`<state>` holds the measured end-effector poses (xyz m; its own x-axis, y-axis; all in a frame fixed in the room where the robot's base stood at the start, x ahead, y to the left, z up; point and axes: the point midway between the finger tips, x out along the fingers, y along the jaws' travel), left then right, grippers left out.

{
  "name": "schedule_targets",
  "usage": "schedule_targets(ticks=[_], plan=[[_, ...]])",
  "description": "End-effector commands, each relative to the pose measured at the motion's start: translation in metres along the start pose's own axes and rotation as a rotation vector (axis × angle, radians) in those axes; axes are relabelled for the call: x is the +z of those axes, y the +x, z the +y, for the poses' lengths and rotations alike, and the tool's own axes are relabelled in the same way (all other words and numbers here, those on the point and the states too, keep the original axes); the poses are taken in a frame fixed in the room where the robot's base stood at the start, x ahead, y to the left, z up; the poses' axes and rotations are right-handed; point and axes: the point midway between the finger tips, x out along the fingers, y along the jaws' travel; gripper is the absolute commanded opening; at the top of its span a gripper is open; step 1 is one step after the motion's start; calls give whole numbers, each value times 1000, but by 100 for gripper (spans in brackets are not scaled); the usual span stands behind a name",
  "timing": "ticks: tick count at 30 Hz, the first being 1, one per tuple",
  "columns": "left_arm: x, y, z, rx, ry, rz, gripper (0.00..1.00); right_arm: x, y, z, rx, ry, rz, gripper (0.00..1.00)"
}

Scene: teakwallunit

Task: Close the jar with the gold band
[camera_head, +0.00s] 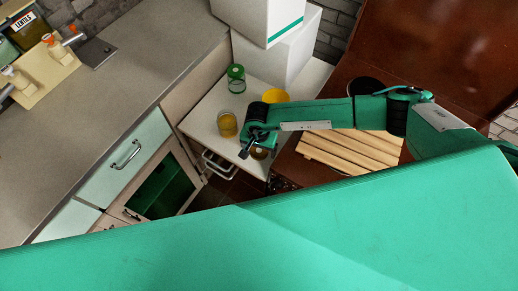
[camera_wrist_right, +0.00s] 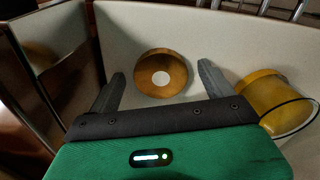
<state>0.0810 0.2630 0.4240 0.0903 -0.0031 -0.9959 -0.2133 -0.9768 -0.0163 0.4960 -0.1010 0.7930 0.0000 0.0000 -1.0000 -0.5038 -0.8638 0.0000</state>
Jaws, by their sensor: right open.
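A clear jar with a gold-yellow band (camera_head: 228,124) stands on the white counter, with no lid visible on it. It also shows at the right of the right wrist view (camera_wrist_right: 268,100), beside one finger and apart from it. A round brown-gold disc with a pale centre, seemingly a lid (camera_wrist_right: 176,65), lies on the white surface. In the head view the disc (camera_head: 259,153) is partly hidden by my right gripper (camera_head: 245,152). My right gripper is open above the disc, its fingers (camera_wrist_right: 161,74) on either side of it in the picture, with nothing held. My left gripper is out of view.
A green-lidded jar (camera_head: 236,78) and a yellow bowl (camera_head: 275,96) stand farther back on the counter. A slatted wooden board (camera_head: 350,150) lies to the right under my arm. White boxes (camera_head: 262,45) stand behind. Drawer handles (camera_head: 220,167) edge the counter's front.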

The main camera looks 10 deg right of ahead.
Motion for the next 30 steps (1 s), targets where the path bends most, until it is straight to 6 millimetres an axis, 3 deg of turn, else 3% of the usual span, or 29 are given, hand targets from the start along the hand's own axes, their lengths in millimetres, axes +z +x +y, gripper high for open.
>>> schedule_targets(ticks=[8,15,30], plan=[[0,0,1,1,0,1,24,0,0,0,0,-1,0,83],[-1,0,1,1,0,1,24,0,0,0,0,-1,0,36],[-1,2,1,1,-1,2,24,0,-6,0,-1,-1,1,36]])
